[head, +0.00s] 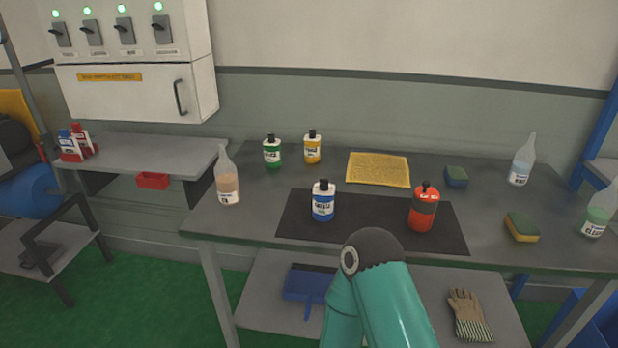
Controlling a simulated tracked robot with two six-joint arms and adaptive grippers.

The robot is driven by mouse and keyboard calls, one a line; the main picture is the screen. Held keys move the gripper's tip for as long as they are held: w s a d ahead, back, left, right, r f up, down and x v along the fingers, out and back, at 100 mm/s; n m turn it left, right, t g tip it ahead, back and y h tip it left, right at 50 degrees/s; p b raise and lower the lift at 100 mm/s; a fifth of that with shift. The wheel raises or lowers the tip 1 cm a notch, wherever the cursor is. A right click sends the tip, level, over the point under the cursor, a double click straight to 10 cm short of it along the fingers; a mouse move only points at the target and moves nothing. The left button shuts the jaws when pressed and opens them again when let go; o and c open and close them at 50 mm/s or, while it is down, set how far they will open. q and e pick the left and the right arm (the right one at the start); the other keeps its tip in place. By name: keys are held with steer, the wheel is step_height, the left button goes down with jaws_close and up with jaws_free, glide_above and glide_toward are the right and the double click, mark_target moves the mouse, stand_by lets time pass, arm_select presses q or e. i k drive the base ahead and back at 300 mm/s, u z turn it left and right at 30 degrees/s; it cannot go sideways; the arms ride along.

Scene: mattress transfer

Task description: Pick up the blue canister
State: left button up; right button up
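The blue canister (323,206) stands upright on the black mat (370,233) on the grey table. It has a white shoulder, a dark cap and a white label. Neither of my grippers shows in the head view. A teal arm link of mine with a dark rounded joint rises from the bottom edge, in front of the table's front edge. Nothing touches the canister.
A red canister (424,211) stands right on the mat. Behind are a green bottle (272,152), a yellow bottle (312,148) and a yellow cloth (378,169). A clear bottle (228,184) stands left; sponges (522,228) lie right. The mat between canisters is clear.

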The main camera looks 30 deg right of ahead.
mark_target(323, 202)
steer(key=z, duration=0.5)
steer(key=i, duration=1.15)
steer(key=z, duration=0.8)
steer(key=k, duration=0.8)
steer(key=z, duration=0.2)
steer(key=i, duration=0.85)
steer(key=u, duration=0.1)
